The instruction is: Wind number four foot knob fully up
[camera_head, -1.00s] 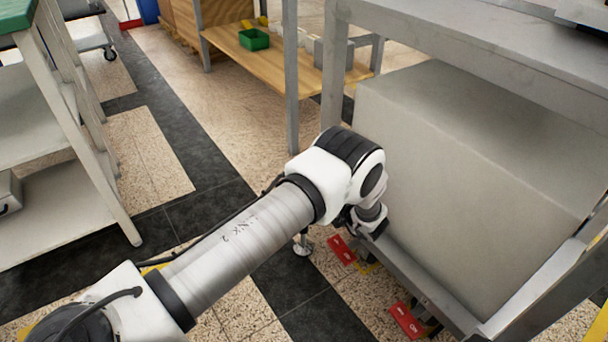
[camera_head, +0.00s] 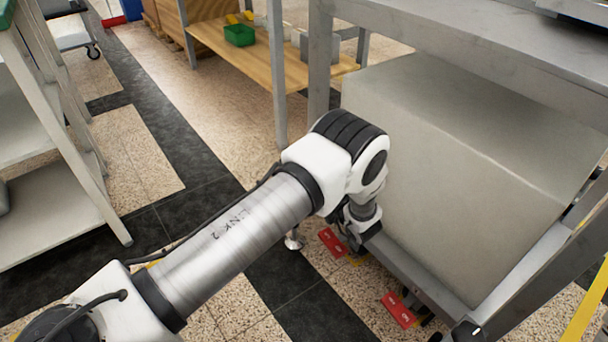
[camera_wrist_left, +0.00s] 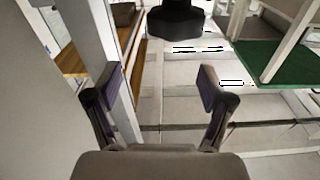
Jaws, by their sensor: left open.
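My left arm reaches down to the low frame of the grey bench (camera_head: 415,270). In the head view its gripper is mostly hidden behind the wrist, so the fingers cannot be made out. In the left wrist view the gripper (camera_wrist_left: 155,87) is open, with nothing between its fingers. A dark flared part (camera_wrist_left: 180,18) shows ahead of the fingers at the top edge, apart from them; it may be a foot knob, but I cannot read a number. Red tags (camera_head: 332,242) and (camera_head: 399,310) sit low along the bench frame; their print is too small to read. My right gripper is not in view.
A large grey box (camera_head: 450,170) fills the bench's lower space right of my arm. A wooden shelf (camera_head: 255,62) with a green bin (camera_head: 239,35) stands behind. A shelf cart (camera_head: 60,215) stands at left. The floor between is clear.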

